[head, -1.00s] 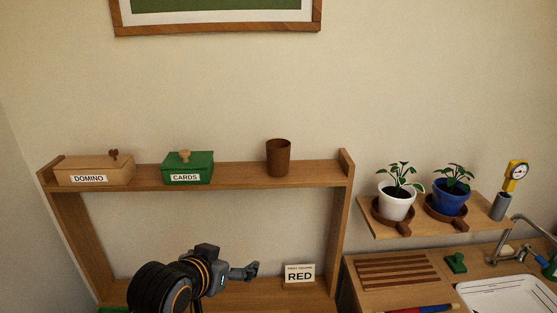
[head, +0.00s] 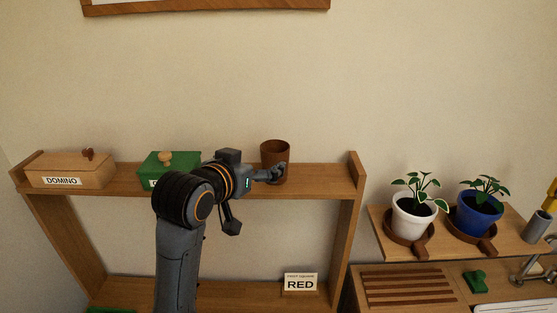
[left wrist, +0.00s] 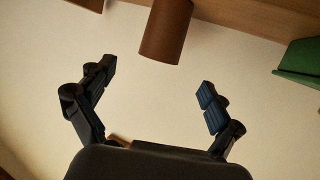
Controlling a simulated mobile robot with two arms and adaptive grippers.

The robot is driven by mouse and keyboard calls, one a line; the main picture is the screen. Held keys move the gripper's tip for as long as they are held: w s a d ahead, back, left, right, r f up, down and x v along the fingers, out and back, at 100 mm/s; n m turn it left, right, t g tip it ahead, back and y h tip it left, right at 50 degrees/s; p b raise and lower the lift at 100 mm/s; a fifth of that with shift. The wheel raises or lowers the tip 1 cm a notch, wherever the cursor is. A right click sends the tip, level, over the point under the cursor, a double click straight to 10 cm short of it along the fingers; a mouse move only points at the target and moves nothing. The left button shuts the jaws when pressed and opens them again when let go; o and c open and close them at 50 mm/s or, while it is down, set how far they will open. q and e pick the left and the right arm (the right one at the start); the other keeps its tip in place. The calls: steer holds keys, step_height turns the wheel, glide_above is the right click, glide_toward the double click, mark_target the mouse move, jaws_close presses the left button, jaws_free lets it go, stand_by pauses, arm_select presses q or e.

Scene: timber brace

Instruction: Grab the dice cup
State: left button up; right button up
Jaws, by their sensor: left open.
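The dice cup (head: 274,156) is a brown open-topped cup standing on the top shelf in the head view, right of the green box. In the left wrist view the cup (left wrist: 167,32) shows ahead of the fingers, roughly between their lines, apart from both fingertips. My left gripper (head: 270,174) is in front of the cup in the head view and hides part of its lower side. In the left wrist view the left gripper (left wrist: 158,78) has its fingers spread wide with nothing between them. My right gripper is not in view.
A green box (head: 184,160) and a DOMINO box (head: 70,172) stand left on the top shelf (head: 320,180). A RED sign (head: 300,283) is on the lower shelf. Potted plants (head: 412,228) stand on a side shelf at right. The shelf right of the cup is clear.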

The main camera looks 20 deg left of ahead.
mark_target(270, 157)
arm_select(q)
steer(key=p+x, duration=0.1)
steer(key=x, duration=0.3)
steer(key=shift+w+r, duration=0.1)
steer(key=x, duration=0.1)
steer(key=p+x, duration=0.2)
steer(key=shift+w+r, duration=0.25)
steer(key=shift+w, duration=0.05)
steer(key=shift+p+x, duration=0.7)
steer(key=shift+x, duration=0.45)
steer(key=shift+w+a+f, duration=0.1)
steer(key=shift+w+f, duration=0.05)
steer(key=shift+w, duration=0.15)
steer(key=shift+w+f, duration=0.1)
steer(key=shift+w, duration=0.05)
steer(key=c, duration=1)
steer(key=shift+c, duration=1.4)
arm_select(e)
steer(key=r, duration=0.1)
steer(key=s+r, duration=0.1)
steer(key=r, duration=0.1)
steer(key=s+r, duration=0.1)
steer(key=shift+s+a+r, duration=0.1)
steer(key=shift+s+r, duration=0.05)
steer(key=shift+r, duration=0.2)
